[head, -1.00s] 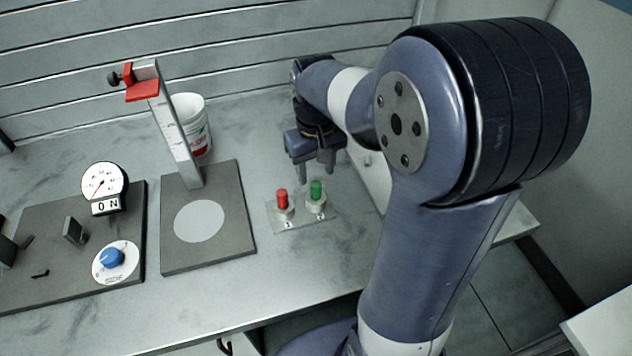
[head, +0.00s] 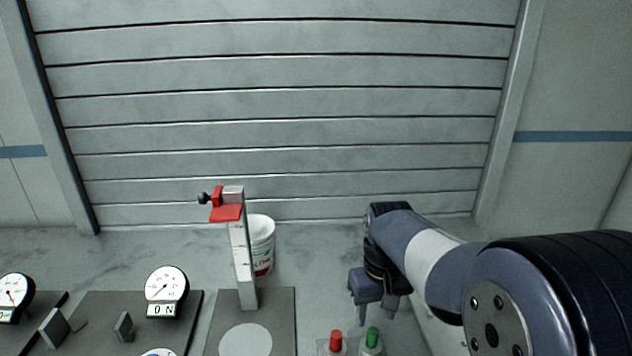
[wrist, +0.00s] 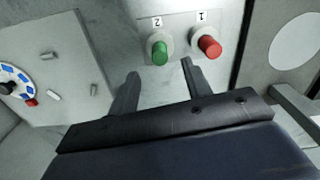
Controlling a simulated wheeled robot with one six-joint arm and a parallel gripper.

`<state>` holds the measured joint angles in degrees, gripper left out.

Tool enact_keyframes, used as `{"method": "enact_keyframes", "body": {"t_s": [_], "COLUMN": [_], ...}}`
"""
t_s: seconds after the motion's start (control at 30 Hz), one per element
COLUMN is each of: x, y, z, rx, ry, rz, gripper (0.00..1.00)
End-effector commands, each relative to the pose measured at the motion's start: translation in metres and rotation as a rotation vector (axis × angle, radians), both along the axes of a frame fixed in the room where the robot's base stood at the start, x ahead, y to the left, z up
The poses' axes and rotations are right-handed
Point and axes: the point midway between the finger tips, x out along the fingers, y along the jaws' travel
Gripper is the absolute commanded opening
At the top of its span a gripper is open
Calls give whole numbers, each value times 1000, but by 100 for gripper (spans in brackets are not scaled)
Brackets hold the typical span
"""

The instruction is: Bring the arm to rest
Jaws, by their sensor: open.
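My gripper (head: 374,314) hangs over the bench on the right side of the head view, with its fingers pointing down. In the wrist view my gripper (wrist: 158,82) has its two fingers spread apart with nothing between them. A red-topped button (head: 336,341) and a green-topped button (head: 372,338) stand below it. In the wrist view the green one (wrist: 159,53) is labelled 2 and the red one (wrist: 209,46) is labelled 1. The green one shows beyond the gap between the fingers; touching is not seen.
A post with a red bracket (head: 227,213) stands on a dark plate (head: 283,308). A white bucket (head: 262,240) is behind it. A panel with a dial (wrist: 15,82) shows in the wrist view. A slatted wall (head: 280,110) closes the back.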

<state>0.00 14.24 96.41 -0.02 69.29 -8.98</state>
Motion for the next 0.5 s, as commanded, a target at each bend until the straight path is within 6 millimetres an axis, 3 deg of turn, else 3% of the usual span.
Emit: {"method": "enact_keyframes", "body": {"t_s": [0.3, 0.47, 0.5], "x": [-1, -1, 0], "y": [0, 0, 0], "z": [-62, -81, -74], "rx": [0, 0, 0], "ry": [5, 4, 0], "rz": [0, 0, 0], "gripper": [47, 47, 47]}}
